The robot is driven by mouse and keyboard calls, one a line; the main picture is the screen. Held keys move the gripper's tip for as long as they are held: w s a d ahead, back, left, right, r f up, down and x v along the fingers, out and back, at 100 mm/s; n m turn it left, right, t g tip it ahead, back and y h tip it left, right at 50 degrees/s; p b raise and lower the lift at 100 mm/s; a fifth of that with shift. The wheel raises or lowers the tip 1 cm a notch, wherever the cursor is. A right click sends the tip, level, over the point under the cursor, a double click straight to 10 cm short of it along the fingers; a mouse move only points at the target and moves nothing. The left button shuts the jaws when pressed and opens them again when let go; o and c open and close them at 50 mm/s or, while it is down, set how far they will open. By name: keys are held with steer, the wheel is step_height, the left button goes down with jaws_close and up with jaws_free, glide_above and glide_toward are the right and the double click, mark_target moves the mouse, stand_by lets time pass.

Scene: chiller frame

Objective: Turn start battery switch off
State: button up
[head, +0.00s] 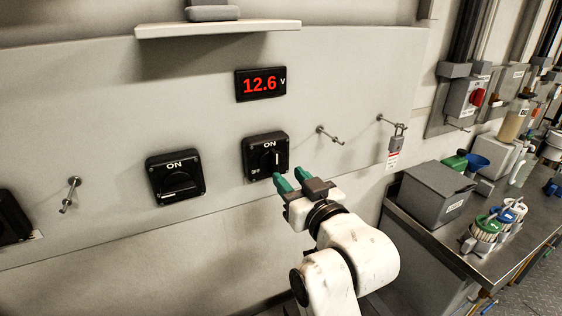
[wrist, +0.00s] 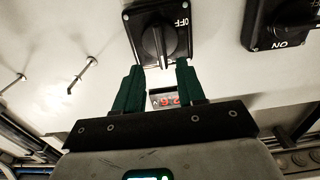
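I cannot read which is the start battery's. My gripper (head: 289,178) is just in front of the right switch, at its lower right in the head view. In the wrist view its green fingers are open and apart, with the switch knob (wrist: 158,42) ahead of the gap. An OFF mark shows beside the knob there. I cannot tell if the fingertips touch it.
A red voltage display (head: 261,84) reading 12.6 V is above the switches, under a shelf (head: 217,28). Metal hooks (head: 330,134) and a padlock (head: 397,140) stick out on the right. A workbench with a grey box (head: 437,190) is at far right.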

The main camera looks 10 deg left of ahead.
mark_target(277, 165)
steer(key=shift+p+x, duration=0.45)
steer(key=shift+x, duration=2.65)
steer(key=shift+s+a, duration=0.1)
steer(key=shift+c, duration=0.2)
jaws_close()
